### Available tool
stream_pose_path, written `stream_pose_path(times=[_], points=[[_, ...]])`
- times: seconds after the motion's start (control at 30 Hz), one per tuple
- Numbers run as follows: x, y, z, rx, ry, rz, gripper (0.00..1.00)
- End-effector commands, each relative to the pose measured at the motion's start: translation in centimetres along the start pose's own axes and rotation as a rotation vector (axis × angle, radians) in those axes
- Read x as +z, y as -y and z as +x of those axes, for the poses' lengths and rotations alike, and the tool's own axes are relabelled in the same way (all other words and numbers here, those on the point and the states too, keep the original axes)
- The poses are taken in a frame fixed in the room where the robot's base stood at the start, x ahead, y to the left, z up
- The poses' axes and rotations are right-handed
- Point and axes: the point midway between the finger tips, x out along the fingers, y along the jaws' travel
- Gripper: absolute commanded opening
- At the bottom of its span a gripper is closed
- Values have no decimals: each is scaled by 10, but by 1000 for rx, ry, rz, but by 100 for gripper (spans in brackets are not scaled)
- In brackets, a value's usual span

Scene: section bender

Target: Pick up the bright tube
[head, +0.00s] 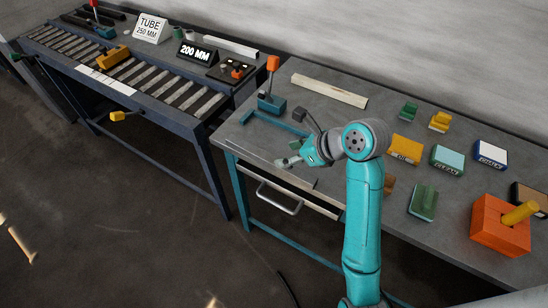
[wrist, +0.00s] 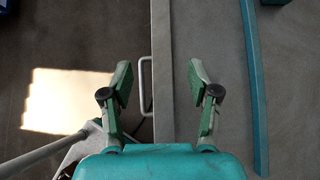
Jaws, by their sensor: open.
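No piece is clearly marked as the bright tube. A long pale bar (head: 330,90) lies at the back of the right-hand bench, and another pale bar (head: 230,46) lies behind the roller table; I cannot tell whether either is a tube. A sign reading "TUBE 250 MM" (head: 150,28) stands near dark bars. My gripper (head: 290,156) is open over the bench's front left edge. In the wrist view its fingers (wrist: 160,80) are apart, with nothing held between them. The bench edge and drawer handle (wrist: 145,84) show beneath, with no tube between the fingers.
A teal bar (head: 272,122) lies beside my gripper, near a teal tool with an orange-topped lever (head: 271,90). Coloured boxes and an orange block with a yellow cylinder (head: 500,225) occupy the bench's right. The roller table (head: 150,85) stands left; open floor lies in front.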

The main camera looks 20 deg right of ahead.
Motion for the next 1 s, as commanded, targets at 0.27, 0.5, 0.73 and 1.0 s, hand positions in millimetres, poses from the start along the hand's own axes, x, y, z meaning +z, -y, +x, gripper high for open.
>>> stream_pose_path(times=[0.27, 0.5, 0.73, 1.0], points=[[0, 0, 38, 2, -2, -3, 60], [-1, 1, 55, 1, -3, -2, 60], [-2, 2, 86, 1, -3, -3, 60], [-1, 2, 96, -1, -2, -4, 60]])
